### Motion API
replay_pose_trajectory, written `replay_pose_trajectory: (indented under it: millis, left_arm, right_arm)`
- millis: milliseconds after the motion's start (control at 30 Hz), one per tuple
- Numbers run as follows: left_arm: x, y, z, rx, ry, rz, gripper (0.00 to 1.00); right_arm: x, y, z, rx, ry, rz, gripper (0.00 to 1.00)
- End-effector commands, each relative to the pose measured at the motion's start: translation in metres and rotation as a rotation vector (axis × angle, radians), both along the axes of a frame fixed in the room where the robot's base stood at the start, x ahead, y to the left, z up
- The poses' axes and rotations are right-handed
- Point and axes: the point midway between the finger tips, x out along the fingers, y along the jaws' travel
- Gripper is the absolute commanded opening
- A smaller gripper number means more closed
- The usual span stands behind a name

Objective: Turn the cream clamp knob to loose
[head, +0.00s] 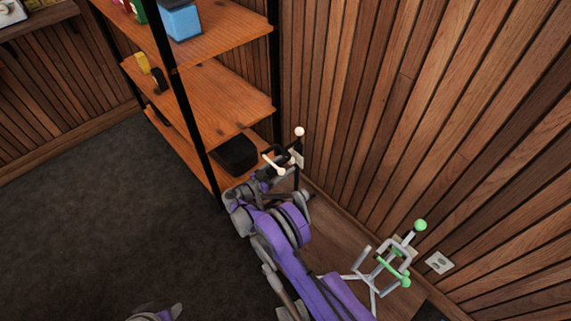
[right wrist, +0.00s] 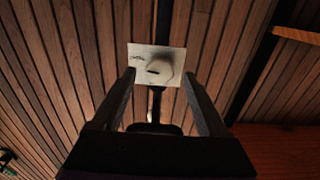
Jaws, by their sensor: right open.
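The cream clamp knob (right wrist: 163,68) shows in the right wrist view on a pale plate (right wrist: 138,58) with dark markings. The plate (head: 297,158) also shows in the head view, on a black stand with cream tips. My right gripper (right wrist: 159,74) is open, with one finger on each side of the knob in the picture. I cannot tell whether the fingers touch it. In the head view, my right gripper (head: 272,172) is at the stand and partly hides it, and the knob is not clear there.
A wooden shelf unit (head: 215,100) with black posts stands left of the stand, holding a black box (head: 236,153) low down. A pale stand with green tips (head: 388,264) is at right, near a wall outlet (head: 439,262). Slatted wall lies behind. Dark floor at left is clear.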

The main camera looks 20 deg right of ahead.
Motion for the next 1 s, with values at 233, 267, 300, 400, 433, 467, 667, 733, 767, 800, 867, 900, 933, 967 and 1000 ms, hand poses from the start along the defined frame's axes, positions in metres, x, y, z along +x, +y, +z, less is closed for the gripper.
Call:
replay_pose_trajectory:
  millis: [233,267,300,400,433,467,667,733,767,800,867,900,933,967,1000]
  left_arm:
    - [0.0001,0.0,-0.0014,0.0,0.0,0.0,0.5]
    - [0.0001,0.0,-0.0014,0.0,0.0,0.0,0.5]
    - [0.0001,0.0,-0.0014,0.0,0.0,0.0,0.5]
    - [0.0002,0.0,-0.0012,0.0,0.0,0.0,0.5]
    - [0.0002,0.0,-0.0012,0.0,0.0,0.0,0.5]
    - [0.0002,0.0,-0.0012,0.0,0.0,0.0,0.5]
    - [0.0002,0.0,-0.0012,0.0,0.0,0.0,0.5]
    - [0.0001,0.0,-0.0013,0.0,0.0,0.0,0.5]
    - [0.0002,0.0,-0.0012,0.0,0.0,0.0,0.5]
    - [0.0002,0.0,-0.0012,0.0,0.0,0.0,0.5]
    - [0.0001,0.0,-0.0013,0.0,0.0,0.0,0.5]
    - [0.0001,0.0,-0.0013,0.0,0.0,0.0,0.5]
    - [0.0001,0.0,-0.0013,0.0,0.0,0.0,0.5]
    - [0.0001,0.0,-0.0013,0.0,0.0,0.0,0.5]
    - [0.0001,0.0,-0.0014,0.0,0.0,0.0,0.5]
  right_arm:
    - [0.0055,-0.016,0.0,0.0,0.0,0.0,0.76]
    - [0.0057,-0.0162,0.0,0.0,0.0,0.0,0.76]
    - [0.0057,-0.0164,0.0,0.0,0.0,0.001,0.76]
    - [0.0057,-0.0164,0.0001,0.0,0.0,0.0,0.76]
    - [0.0057,-0.0163,0.0001,0.0,0.0,0.0,0.76]
    - [0.0056,-0.0164,0.0001,0.0,0.001,0.0,0.76]
    - [0.0056,-0.0163,0.0001,0.0,0.001,0.0,0.42]
    - [0.0056,-0.0163,0.0,0.0,0.001,0.0,0.29]
    - [0.0056,-0.0163,0.0,0.0,0.001,0.0,0.24]
    - [0.0056,-0.0163,0.0,0.0,0.001,0.0,0.17]
    - [0.0055,-0.0162,0.0,0.0,0.001,0.0,0.06]
    - [0.0055,-0.0162,0.0,0.0,0.001,0.0,0.0]
    - [0.0054,-0.0162,0.0,0.0,0.001,0.0,0.0]
    - [0.0054,-0.0162,0.0,0.0,0.001,0.0,0.0]
    - [0.0054,-0.0162,0.0,0.0,0.001,0.0,0.0]
